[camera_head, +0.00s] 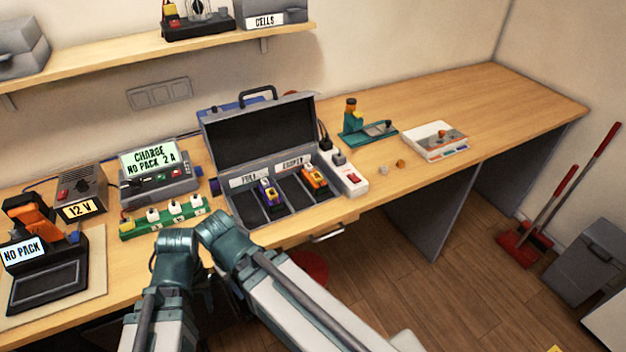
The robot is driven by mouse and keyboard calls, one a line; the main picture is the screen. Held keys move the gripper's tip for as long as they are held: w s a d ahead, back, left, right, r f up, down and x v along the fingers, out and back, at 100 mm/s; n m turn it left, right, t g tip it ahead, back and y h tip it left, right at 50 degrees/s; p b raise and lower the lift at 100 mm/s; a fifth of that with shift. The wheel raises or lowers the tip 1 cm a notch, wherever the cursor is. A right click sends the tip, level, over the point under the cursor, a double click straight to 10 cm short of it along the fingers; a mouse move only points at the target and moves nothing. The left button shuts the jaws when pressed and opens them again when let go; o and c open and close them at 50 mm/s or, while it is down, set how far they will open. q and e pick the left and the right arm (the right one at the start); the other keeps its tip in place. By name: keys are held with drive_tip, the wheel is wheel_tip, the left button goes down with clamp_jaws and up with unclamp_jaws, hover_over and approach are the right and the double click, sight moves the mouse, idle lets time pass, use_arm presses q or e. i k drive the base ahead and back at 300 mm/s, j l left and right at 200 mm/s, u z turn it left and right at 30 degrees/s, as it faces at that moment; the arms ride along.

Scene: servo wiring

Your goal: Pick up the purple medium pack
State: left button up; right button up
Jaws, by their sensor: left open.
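The purple medium pack (268,193) has yellow ends and stands in a slot of the open grey case (208,139) on the bench. An orange pack (314,178) stands in a slot to its right. My right gripper is not clearly in view.
A charger (160,187) reading "NO PACK 2 A" and a green strip (163,224) stand left of the case. A white power strip (350,178) stands close on its right. A white tray (436,153) lies further right. The bench's far right is clear.

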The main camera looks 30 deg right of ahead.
sight(274, 202)
drive_tip(key=z, duration=1.7)
drive_tip(key=k+j, duration=0.3)
drive_tip(key=k+z, duration=0.05)
drive_tip(key=k, duration=0.05)
